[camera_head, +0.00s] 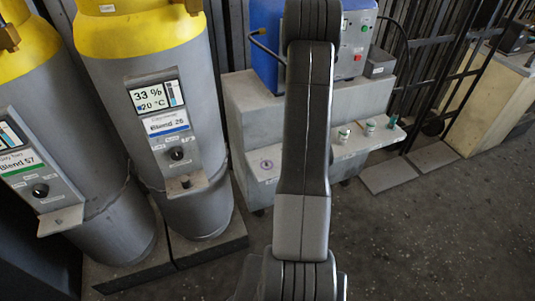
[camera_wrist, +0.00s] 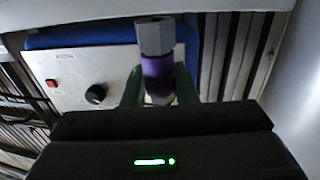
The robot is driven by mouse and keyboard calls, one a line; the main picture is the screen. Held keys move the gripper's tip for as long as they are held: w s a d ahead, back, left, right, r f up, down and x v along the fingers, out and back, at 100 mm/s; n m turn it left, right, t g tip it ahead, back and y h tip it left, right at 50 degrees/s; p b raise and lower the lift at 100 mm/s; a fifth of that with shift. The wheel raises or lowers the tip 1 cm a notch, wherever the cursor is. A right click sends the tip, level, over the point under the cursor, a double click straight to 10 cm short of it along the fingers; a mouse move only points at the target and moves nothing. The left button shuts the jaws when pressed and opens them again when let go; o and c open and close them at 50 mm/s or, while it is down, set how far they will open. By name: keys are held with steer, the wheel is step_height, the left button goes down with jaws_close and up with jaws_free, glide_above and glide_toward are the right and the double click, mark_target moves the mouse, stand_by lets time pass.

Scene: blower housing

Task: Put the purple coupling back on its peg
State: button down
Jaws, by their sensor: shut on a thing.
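The purple coupling (camera_wrist: 157,68) is in the wrist view, with a grey hexagonal end at its top and a pale end below its purple band. My gripper (camera_wrist: 158,87) is shut on it, with a dark green finger on each side. In the head view my arm hides the gripper and the coupling. A pale ledge (camera_head: 345,150) runs along the front of the grey plinth. I cannot tell whether a peg stands there.
A blue machine (camera_head: 268,38) stands on the plinth; its pale panel with a red switch and black knob (camera_wrist: 95,94) shows in the wrist view. Two grey cylinders with yellow tops (camera_head: 150,90) stand at the left. Open floor (camera_head: 430,230) lies at the right front.

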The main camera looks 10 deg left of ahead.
steer(key=s+a+f+n+g+y+b, duration=0.1)
steer(key=a+f+n+g+y+b, duration=0.1)
steer(key=f+b, duration=0.3)
steer(key=s+a+f+n+g+y+b, duration=0.2)
steer(key=a+f+n+g+y+b, duration=0.1)
steer(key=b, duration=0.9)
steer(key=s+a+f+n+g+y+b, duration=0.1)
steer(key=a+f+n+g+y+b, duration=0.2)
steer(key=f+b, duration=0.5)
steer(key=shift+s+a+g+y+b, duration=0.3)
steer(key=shift+a+y+b, duration=0.1)
steer(key=shift+a+b, duration=0.35)
steer(key=shift+r, duration=0.2)
steer(key=shift+d, duration=0.2)
steer(key=shift+s+f+b, duration=0.1)
steer(key=shift+f+b, duration=0.75)
steer(key=shift+f, duration=0.65)
steer(key=c, duration=1.1)
jaws_free()
steer(key=shift+o, duration=0.2)
